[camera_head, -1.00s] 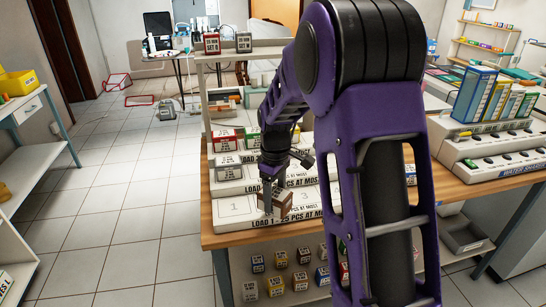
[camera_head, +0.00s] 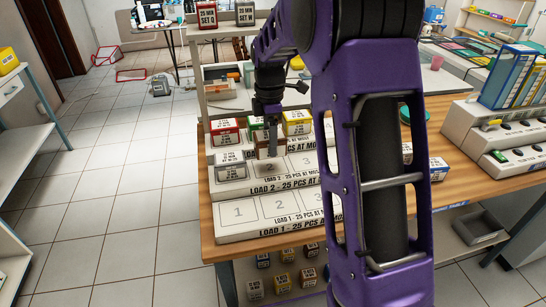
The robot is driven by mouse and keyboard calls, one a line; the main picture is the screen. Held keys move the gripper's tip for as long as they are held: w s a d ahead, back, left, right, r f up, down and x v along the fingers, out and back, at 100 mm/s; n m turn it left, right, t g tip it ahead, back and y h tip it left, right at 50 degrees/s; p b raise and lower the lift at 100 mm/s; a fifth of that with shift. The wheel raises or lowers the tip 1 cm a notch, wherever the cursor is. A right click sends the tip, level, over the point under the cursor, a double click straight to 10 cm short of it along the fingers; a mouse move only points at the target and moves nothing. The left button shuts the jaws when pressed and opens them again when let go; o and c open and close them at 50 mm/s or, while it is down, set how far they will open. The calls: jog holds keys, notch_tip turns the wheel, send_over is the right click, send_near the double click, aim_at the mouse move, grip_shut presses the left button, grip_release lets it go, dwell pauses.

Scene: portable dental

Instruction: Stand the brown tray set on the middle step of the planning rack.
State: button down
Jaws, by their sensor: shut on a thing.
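The brown tray set (camera_head: 267,147) is a small brown box with a pale label. My gripper (camera_head: 270,124) is shut on it from above, with the fingers partly hidden by my wrist. The set is upright over the back of the middle step, by the slot marked 2; I cannot tell whether it touches the step. The planning rack (camera_head: 250,228) is white and stepped, its lower steps marked LOAD 1 and LOAD 2. A grey-and-white box (camera_head: 230,166) stands on the middle step's slot 1, left of the brown set. My arm hides the rack's right side.
A red box (camera_head: 225,131), a green box (camera_head: 256,124) and a yellow box (camera_head: 296,123) stand on the top step, close behind the brown set. The bottom step's visible slots are empty. More boxes (camera_head: 284,281) stand on a shelf below the table.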

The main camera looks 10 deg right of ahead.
jog(key=shift+f+b, duration=0.4)
jog(key=shift+f, duration=2.25)
jog(key=shift+f, duration=0.15)
jog(key=shift+c, duration=1.6)
grip_release()
notch_tip(320, 180, up, 12)
jog(key=shift+r+p, duration=0.2)
jog(key=shift+p, duration=0.75)
